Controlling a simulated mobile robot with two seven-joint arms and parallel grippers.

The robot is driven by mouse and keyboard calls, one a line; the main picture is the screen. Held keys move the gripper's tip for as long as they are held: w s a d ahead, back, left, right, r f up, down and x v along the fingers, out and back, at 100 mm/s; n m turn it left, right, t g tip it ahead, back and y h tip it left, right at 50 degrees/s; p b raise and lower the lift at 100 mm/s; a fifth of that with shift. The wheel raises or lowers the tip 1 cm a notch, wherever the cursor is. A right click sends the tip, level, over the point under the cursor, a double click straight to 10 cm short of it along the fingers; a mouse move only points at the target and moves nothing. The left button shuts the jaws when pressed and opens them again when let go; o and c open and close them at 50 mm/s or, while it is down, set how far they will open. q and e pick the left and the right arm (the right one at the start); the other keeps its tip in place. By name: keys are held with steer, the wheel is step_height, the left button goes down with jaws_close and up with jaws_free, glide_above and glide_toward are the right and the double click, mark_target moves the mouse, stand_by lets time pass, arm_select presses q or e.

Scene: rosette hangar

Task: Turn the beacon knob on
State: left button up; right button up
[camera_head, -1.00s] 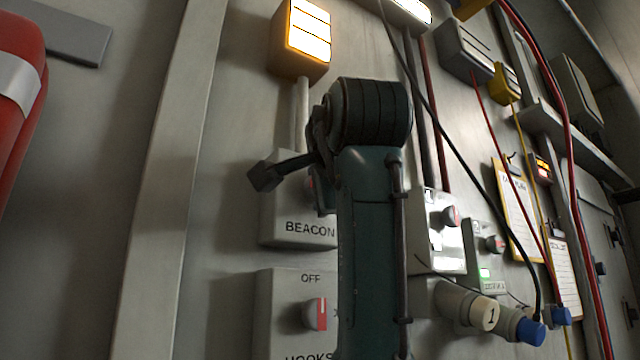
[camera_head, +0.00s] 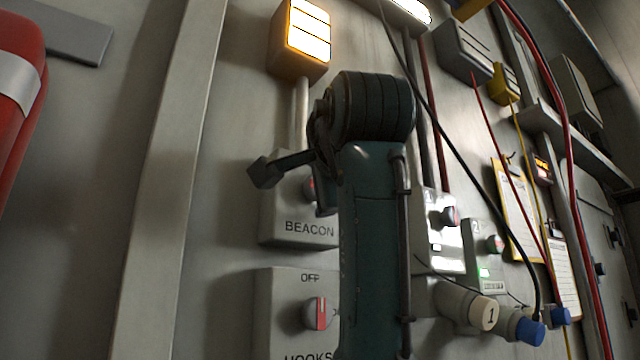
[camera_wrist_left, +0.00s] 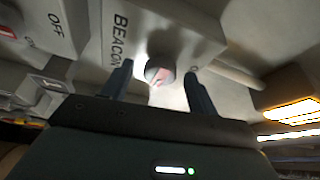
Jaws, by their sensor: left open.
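The grey beacon box (camera_head: 290,232) is on the wall, partly hidden behind my left arm. Its round knob shows as a small reddish piece (camera_head: 309,188) beside the arm. In the left wrist view the knob (camera_wrist_left: 160,69), with a red and white mark, sits between the two fingers of my open left gripper (camera_wrist_left: 158,72). The fingers stand apart on either side of it; I cannot tell whether either touches. The orange beacon lamp (camera_head: 302,38) above the box is glowing. My right gripper is not in view.
Below is the hooks box (camera_head: 275,325) with a red-marked knob (camera_head: 318,314). More switch boxes, plugs (camera_head: 482,312), cables and clipboards (camera_head: 515,210) crowd the wall on the right. A red cylinder (camera_head: 18,100) is at far left. Bare wall lies left of the boxes.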

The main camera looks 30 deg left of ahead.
arm_select(q)
steer(key=b+v, duration=0.2)
steer(key=v, duration=1)
steer(key=shift+s+d+b, duration=0.15)
steer(key=shift+d+b, duration=0.05)
steer(key=shift+b, duration=0.2)
steer(key=shift+f, duration=0.1)
